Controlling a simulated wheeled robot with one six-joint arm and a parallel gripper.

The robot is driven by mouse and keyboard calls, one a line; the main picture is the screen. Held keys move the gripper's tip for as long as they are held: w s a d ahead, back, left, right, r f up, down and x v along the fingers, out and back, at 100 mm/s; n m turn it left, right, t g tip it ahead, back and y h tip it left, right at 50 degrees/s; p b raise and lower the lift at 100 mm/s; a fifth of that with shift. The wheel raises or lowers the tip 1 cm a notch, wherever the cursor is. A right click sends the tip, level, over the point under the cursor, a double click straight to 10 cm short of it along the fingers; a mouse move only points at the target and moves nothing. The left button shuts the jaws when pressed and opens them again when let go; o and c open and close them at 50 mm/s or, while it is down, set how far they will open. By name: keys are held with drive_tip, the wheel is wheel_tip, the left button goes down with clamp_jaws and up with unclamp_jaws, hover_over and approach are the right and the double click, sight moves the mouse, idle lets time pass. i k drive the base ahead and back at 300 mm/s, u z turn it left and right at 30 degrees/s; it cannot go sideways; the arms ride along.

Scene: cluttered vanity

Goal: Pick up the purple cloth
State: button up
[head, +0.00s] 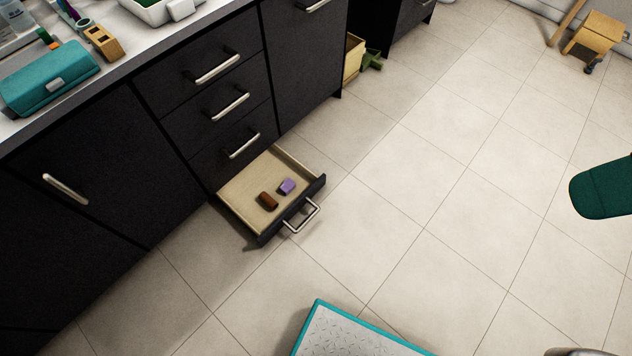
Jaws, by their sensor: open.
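The purple cloth (286,187) is a small folded or rolled purple bundle. It lies in the open bottom drawer (240,199) of the dark cabinet, in the head view. A small brown roll (268,201) lies just left of it and nearer the drawer front, with a narrow gap between them. The drawer is pulled out low over the floor, and its inside is pale wood. My gripper is not in view. Nothing covers the purple cloth.
The drawer's front handle (302,216) juts out over the tiles. Closed drawers and the counter edge stand above it. A teal case (50,78) and clutter lie on the counter. A teal-edged metal plate (350,335) is at bottom centre. Tiled floor (420,170) right of the drawer is clear.

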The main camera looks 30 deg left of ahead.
sight(288, 184)
drive_tip(key=z, duration=0.05)
drive_tip(key=i, duration=1.05)
drive_tip(key=u, duration=2.65)
drive_tip(key=i, duration=0.5)
